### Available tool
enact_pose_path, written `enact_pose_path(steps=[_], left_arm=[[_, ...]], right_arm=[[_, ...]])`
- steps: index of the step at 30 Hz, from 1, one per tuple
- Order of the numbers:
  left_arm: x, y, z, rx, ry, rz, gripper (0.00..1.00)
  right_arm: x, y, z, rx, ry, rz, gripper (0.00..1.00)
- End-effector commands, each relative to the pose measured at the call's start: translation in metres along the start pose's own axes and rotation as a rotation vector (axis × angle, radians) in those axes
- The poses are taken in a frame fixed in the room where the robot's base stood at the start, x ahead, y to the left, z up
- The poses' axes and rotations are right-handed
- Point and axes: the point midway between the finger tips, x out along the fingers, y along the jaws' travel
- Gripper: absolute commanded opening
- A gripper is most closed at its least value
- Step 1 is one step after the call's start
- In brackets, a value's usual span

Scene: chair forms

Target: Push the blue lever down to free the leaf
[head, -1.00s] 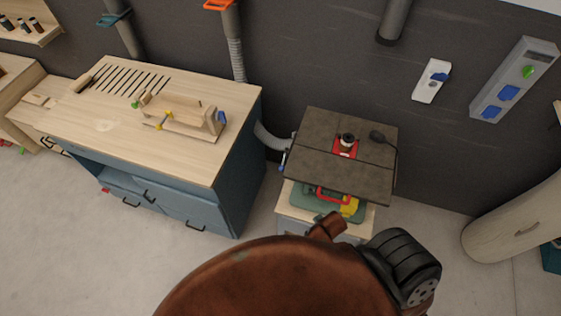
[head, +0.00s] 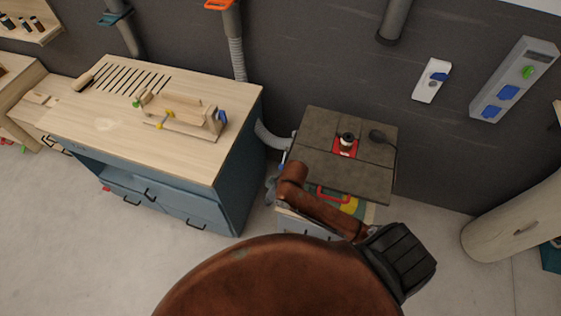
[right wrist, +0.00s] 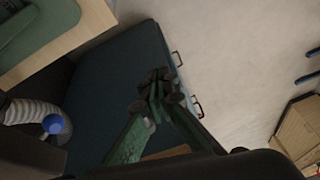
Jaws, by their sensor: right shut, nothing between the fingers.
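A small blue piece that looks like the lever (head: 222,117) stands upright at the right end of a wooden jig (head: 188,126) on the workbench. A pale wooden strip, possibly the leaf (head: 176,104), lies along the jig. I cannot tell how it is held. My right gripper (head: 271,187) is low in the gap between the workbench and the router table, below the bench top and well apart from the lever. In the right wrist view its fingers (right wrist: 158,88) meet at the tips, empty, in front of the blue cabinet side. My left gripper is out of view.
The workbench (head: 75,115) has a blue cabinet with drawers. The dark router table (head: 325,130) stands right of it, with a ribbed hose (head: 270,137) between them. Open floor (head: 90,240) lies in front.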

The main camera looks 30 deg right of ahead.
Motion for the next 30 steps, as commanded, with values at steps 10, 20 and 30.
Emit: enact_pose_path(steps=[10,20,30], left_arm=[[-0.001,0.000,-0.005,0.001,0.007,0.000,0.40],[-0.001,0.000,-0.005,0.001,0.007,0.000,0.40],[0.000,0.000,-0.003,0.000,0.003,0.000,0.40]], right_arm=[[-0.053,0.054,-0.077,-0.242,-0.251,0.027,0.00],[-0.142,0.125,-0.100,-0.189,-0.434,0.117,0.00],[-0.140,0.137,-0.092,-0.165,-0.461,0.125,0.00]])
